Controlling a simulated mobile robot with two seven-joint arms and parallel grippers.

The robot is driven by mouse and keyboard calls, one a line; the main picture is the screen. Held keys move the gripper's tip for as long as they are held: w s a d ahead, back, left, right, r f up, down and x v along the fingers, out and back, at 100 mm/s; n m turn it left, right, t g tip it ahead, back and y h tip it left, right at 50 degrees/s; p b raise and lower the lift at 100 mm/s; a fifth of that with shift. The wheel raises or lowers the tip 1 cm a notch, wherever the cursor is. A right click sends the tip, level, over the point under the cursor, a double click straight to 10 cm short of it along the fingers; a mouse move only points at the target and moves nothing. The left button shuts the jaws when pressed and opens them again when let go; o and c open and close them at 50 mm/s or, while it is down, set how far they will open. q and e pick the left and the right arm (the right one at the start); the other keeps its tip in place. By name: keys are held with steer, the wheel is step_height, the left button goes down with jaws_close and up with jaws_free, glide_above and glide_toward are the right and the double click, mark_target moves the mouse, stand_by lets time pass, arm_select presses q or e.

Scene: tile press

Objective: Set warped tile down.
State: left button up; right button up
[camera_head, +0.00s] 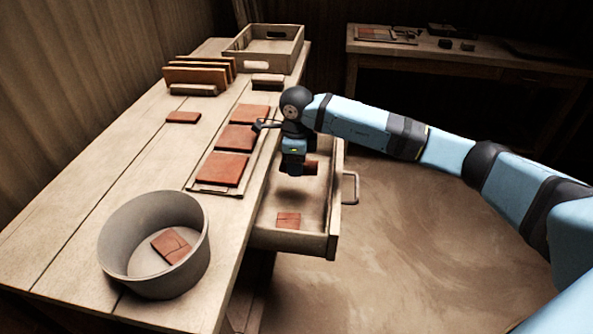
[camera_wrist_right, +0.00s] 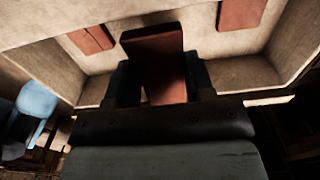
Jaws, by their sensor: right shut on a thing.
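My right gripper (camera_head: 292,172) is low over the open drawer (camera_head: 333,222) on the right side of the bench. In the right wrist view, the gripper (camera_wrist_right: 160,85) is shut on a reddish-brown tile (camera_wrist_right: 153,48), which sticks out beyond the fingers over the drawer floor. Whether it touches the floor, and whether it is warped, I cannot tell. In the head view the gripper hides most or all of it. Another tile (camera_head: 288,220) lies in the drawer's near part. The wrist view shows two tiles lying apart from the held one, left (camera_wrist_right: 91,39) and right (camera_wrist_right: 240,13). My left gripper is out of view.
A round grey bin (camera_head: 118,232) with a cracked tile (camera_head: 171,246) stands on the bench (camera_head: 150,170). Red tiles (camera_head: 222,169) lie in a row beside the drawer. A rack (camera_head: 195,89) of upright tiles and a wooden crate (camera_head: 286,54) stand farther back. A side table (camera_head: 470,62) is behind.

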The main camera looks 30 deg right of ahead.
step_height(320, 180, down, 3)
steer(key=shift+r, duration=0.15)
arm_select(q)
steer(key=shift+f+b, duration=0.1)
steer(key=shift+b, duration=0.35)
arm_select(e)
steer(key=shift+f, duration=0.5)
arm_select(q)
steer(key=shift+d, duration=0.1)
arm_select(e)
steer(key=shift+f, duration=0.1)
steer(key=shift+s, duration=0.1)
steer(key=o, duration=1)
steer(key=shift+s+f, duration=0.1)
steer(key=shift+c, duration=0.2)
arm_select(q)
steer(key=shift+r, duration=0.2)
